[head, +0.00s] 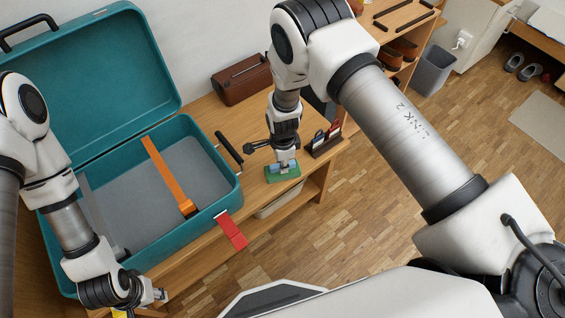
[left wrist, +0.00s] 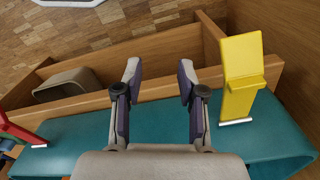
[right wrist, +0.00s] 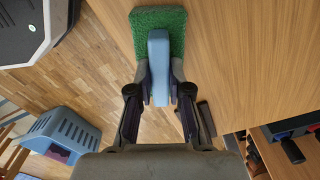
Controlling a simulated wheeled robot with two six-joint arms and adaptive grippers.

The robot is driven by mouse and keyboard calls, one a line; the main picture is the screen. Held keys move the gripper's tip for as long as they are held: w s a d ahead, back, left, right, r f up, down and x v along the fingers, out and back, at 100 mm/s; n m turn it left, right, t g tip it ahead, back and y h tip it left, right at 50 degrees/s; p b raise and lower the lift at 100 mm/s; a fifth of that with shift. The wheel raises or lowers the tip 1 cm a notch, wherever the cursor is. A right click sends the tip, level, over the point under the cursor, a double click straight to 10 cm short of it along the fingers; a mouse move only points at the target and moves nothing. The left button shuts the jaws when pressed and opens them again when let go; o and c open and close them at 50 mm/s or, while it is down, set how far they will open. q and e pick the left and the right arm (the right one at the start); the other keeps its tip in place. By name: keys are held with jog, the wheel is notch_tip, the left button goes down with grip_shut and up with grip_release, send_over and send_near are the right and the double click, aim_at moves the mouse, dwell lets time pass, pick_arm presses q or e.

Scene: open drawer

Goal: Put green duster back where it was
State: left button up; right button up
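The green duster (head: 283,174) has a green pad (right wrist: 173,22) and a blue handle (right wrist: 158,55). It is at the front part of the wooden table, right of the teal suitcase. My right gripper (head: 283,161) is above it, with its fingers (right wrist: 161,80) closed against both sides of the blue handle. I cannot tell whether the pad touches the table. My left gripper (head: 158,295) is low at the suitcase's front edge; in the left wrist view (left wrist: 160,78) its fingers are apart with nothing between them.
The open teal suitcase (head: 210,160) stands on the left, with an orange strap (head: 165,172) inside. A red latch (head: 232,230) and a yellow one (left wrist: 241,75) are at its front. A brown box (head: 241,80), a black bar (head: 229,147) and a dark card holder (head: 325,143) surround the duster.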

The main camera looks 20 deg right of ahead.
jog(key=o, duration=0.3)
jog(key=shift+o, duration=0.2)
notch_tip(320, 180, up, 12)
jog(key=p, duration=0.1)
jog(key=s+d+f+n, duration=0.4)
jog(key=s, duration=0.3)
jog(key=s+d+f+n, duration=0.4)
jog(key=s+n, duration=0.1)
jog(key=s, duration=0.2)
jog(key=s+d+f+n, duration=0.1)
jog(key=s+n, duration=0.8)
jog(key=s, duration=0.4)
jog(key=shift+d, duration=0.3)
